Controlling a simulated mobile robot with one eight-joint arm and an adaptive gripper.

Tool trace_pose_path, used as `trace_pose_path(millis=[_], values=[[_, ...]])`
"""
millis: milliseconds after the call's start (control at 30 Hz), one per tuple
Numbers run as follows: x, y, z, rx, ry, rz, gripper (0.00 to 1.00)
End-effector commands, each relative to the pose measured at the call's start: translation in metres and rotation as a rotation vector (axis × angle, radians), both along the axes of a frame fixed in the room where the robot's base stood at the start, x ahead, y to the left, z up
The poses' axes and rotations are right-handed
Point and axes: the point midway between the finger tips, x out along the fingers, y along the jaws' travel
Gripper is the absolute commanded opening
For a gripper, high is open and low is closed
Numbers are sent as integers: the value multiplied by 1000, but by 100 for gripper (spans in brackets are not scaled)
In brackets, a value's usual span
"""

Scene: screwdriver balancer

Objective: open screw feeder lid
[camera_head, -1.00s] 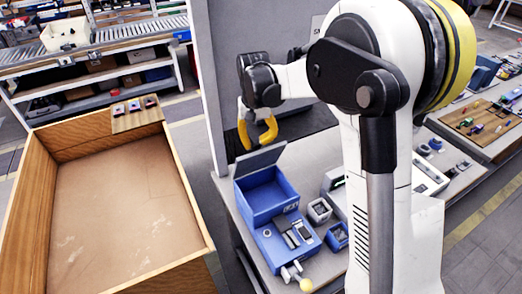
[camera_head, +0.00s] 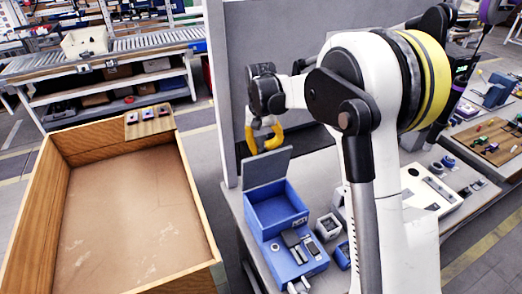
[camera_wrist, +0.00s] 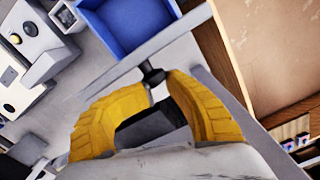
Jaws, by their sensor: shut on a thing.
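The blue screw feeder (camera_head: 282,222) stands on the grey workbench, with its bin open at the top. Its grey lid (camera_head: 267,167) stands raised along the bin's far edge. In the wrist view the lid (camera_wrist: 188,22) shows almost edge-on as a thin grey strip beside the blue bin (camera_wrist: 128,22). My gripper (camera_head: 264,143) is just behind the lid's upper edge. In the wrist view its yellow fingers (camera_wrist: 158,82) are closed around a small dark knob (camera_wrist: 152,74) at the lid. The knob is hidden in the head view.
A grey partition (camera_head: 300,70) rises behind the bench. A large wooden crate (camera_head: 135,200) stands to the left, with a small board (camera_head: 149,122) on its far rim. Small grey and blue containers (camera_head: 328,226) stand right of the feeder. A conveyor (camera_head: 130,48) is at the back left.

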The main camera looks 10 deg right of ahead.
Motion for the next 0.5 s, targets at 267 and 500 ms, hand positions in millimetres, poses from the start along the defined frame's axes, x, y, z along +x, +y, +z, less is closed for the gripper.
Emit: trace_pose_path(millis=[267, 500], values=[[-1, -1, -2, -1, 1, 0, 52], [-1, 0, 1, -1, 1, 0, 52]])
